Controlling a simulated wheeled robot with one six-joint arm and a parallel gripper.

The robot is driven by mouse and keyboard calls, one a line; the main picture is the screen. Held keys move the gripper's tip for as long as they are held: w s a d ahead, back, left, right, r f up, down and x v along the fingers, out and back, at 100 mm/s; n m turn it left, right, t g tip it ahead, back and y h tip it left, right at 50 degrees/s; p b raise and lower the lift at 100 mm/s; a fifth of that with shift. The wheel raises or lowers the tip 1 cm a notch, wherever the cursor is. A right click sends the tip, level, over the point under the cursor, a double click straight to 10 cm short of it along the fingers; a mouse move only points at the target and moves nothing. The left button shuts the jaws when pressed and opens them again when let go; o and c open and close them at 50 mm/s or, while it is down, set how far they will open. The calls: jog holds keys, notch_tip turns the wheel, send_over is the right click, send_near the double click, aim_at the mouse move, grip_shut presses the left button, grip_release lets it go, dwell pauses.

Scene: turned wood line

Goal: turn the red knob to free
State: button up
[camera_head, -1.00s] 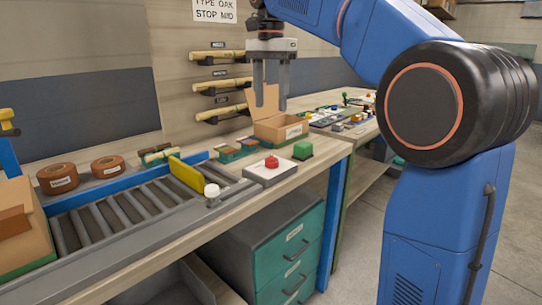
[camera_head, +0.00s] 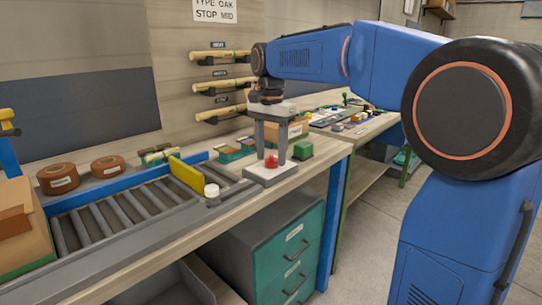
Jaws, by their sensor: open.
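The red knob (camera_head: 271,161) stands on a small white box (camera_head: 262,176) near the front edge of the wooden bench. My gripper (camera_head: 271,158) points straight down over it, with its two grey fingers apart. In the picture one finger shows on each side of the knob, low near its height. I cannot tell whether either finger touches the knob. No marking for free can be read on the box.
A green block (camera_head: 303,150) stands close to the right of the box. A roller conveyor (camera_head: 125,208) with a yellow gate (camera_head: 187,174) and a white round knob (camera_head: 212,190) lies to the left. A cardboard box (camera_head: 299,129) is behind my gripper.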

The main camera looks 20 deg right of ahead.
jog(key=shift+f, duration=0.55)
jog(key=c, duration=1.1)
jog(key=shift+o, duration=0.3)
